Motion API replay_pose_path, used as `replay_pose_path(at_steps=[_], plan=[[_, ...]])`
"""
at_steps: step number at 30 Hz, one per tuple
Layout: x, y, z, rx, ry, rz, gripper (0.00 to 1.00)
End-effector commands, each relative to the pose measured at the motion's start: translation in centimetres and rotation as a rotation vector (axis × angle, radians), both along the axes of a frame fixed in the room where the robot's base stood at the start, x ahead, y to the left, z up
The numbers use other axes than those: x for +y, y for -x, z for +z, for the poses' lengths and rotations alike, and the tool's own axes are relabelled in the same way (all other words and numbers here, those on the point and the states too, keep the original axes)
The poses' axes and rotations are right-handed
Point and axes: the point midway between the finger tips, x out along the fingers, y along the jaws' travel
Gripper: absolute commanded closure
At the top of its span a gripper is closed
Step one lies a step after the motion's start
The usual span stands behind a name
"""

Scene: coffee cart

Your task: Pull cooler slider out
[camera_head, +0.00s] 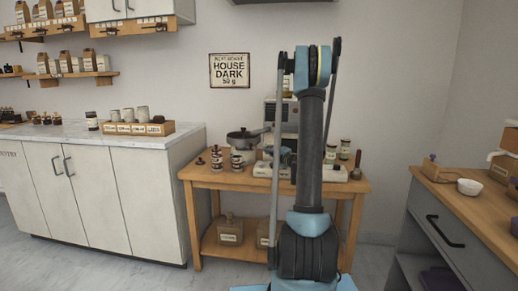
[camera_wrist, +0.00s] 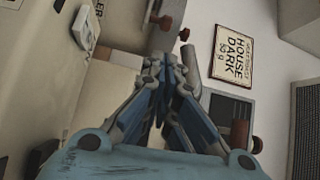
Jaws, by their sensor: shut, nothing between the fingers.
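In the wrist view my gripper (camera_wrist: 165,68) is shut and empty, with its fingers pointing up the picture. Just beyond the tips are a grey metal piece (camera_wrist: 160,38) and small red-brown knobs (camera_wrist: 184,35). I cannot tell which of these is the cooler slider, or whether my fingers touch any of them. A partly cut-off label (camera_wrist: 99,10) ending in "LER" shows at the top left. In the head view a pale machine (camera_head: 270,112) stands on the wooden table (camera_head: 222,181), largely hidden behind my arm. My gripper is not visible there.
A pan (camera_head: 243,138), labelled jars (camera_head: 237,163) and more jars (camera_head: 345,149) crowd the table around the machine. A "House Dark 50 g" sign (camera_head: 229,70) hangs on the wall. A white cabinet (camera_head: 100,194) stands left and a grey drawer counter (camera_head: 445,226) right.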

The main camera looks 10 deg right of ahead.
Motion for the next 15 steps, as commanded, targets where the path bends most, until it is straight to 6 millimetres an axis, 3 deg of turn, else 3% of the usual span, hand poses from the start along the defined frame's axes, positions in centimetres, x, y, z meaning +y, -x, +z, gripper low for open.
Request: replay_pose_path(at_steps=[5,15], plan=[[0.4,-1.1,-0.1,-0.001,-0.004,-0.002,1.00],[2.9,-6.0,0.1,-0.001,-0.003,0.000,1.00]])
